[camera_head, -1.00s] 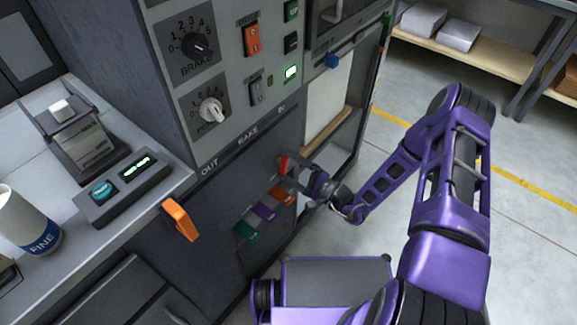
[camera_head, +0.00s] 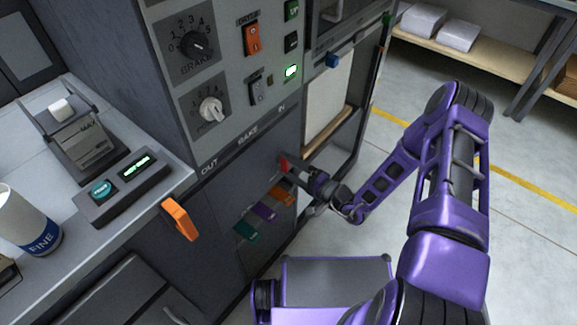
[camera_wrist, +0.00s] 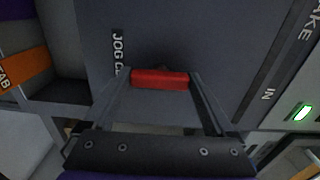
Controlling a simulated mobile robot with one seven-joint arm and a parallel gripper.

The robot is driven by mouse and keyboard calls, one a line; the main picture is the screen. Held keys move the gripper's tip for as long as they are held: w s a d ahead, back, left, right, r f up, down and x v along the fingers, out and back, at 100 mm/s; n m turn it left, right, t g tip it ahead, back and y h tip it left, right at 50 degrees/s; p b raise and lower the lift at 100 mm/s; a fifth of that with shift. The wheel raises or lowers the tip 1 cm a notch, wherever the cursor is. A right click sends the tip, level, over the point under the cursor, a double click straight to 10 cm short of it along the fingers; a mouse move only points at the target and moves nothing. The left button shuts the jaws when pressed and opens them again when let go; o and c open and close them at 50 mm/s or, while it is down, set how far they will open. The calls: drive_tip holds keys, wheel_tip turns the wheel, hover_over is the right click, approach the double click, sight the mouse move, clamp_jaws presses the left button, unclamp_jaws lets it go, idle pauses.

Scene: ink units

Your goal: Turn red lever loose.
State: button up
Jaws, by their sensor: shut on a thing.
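The red lever (camera_head: 284,164) is on the dark front panel of the machine, below the "IN" label. In the wrist view, the red lever (camera_wrist: 160,79) lies crosswise between my two fingertips. My gripper (camera_head: 291,168) is shut on it, one finger at each end; it also shows in the wrist view (camera_wrist: 160,84). The lever's mount behind the red part is mostly hidden. Part of a "JOG" label shows beside it in the wrist view.
Orange (camera_head: 283,194), purple (camera_head: 264,211) and teal (camera_head: 247,230) tabs stick out below the lever. An orange handle (camera_head: 181,219) juts out at the left. Knobs and switches sit above on the grey panel. The floor to the right is clear.

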drive_tip(key=shift+d, duration=0.1)
drive_tip(key=o, duration=1.1)
drive_tip(key=shift+c, duration=0.2)
drive_tip(key=v, duration=1.7)
drive_tip(key=shift+s+p, duration=0.2)
drive_tip(key=shift+p, duration=0.15)
drive_tip(key=shift+d+f, duration=0.1)
drive_tip(key=shift+d, duration=0.05)
